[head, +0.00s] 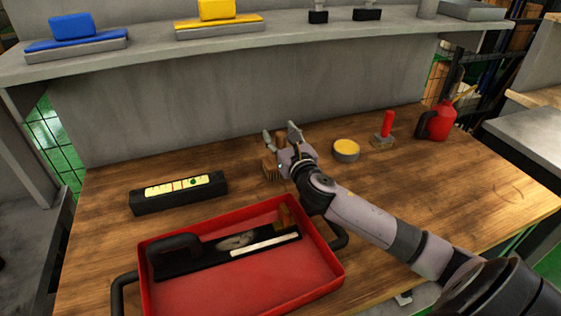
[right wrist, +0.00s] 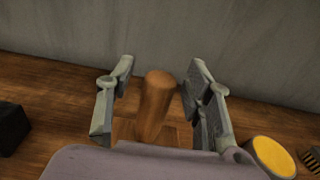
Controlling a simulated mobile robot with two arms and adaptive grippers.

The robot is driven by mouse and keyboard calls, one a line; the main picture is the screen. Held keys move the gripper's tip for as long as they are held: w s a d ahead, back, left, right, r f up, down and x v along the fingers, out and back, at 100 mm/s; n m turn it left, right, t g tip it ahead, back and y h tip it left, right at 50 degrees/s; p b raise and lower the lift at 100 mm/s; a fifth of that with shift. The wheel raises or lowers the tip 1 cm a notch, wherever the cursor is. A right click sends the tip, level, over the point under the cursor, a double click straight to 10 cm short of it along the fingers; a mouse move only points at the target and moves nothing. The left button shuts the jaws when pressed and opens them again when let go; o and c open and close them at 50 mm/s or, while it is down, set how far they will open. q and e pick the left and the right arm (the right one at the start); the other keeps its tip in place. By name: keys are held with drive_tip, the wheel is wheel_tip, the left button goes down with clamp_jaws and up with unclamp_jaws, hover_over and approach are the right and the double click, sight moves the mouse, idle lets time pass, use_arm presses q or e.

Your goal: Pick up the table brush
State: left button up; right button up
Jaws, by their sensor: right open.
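The table brush (head: 271,171) stands upright on the wooden table near the back wall, with a brown wooden handle and a brown bristle block at its base. My right gripper (head: 281,134) is at the brush and partly covers it in the head view. In the right wrist view, the rounded wooden handle (right wrist: 156,104) stands between the two fingers of the open right gripper (right wrist: 158,92). Gaps show on both sides of the handle. The brush base is partly hidden by my gripper body. My left gripper is not in view.
A yellow-topped round tin (head: 346,151), a red-handled tool (head: 387,124) and a red can (head: 441,121) stand to the right. A red tray (head: 240,283) with tools is in front. A grey shelf (head: 140,65) runs above the back.

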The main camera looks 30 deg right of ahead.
drive_tip(key=shift+s, duration=0.1)
drive_tip(key=shift+c, duration=0.2)
clamp_jaws()
idle(0.5)
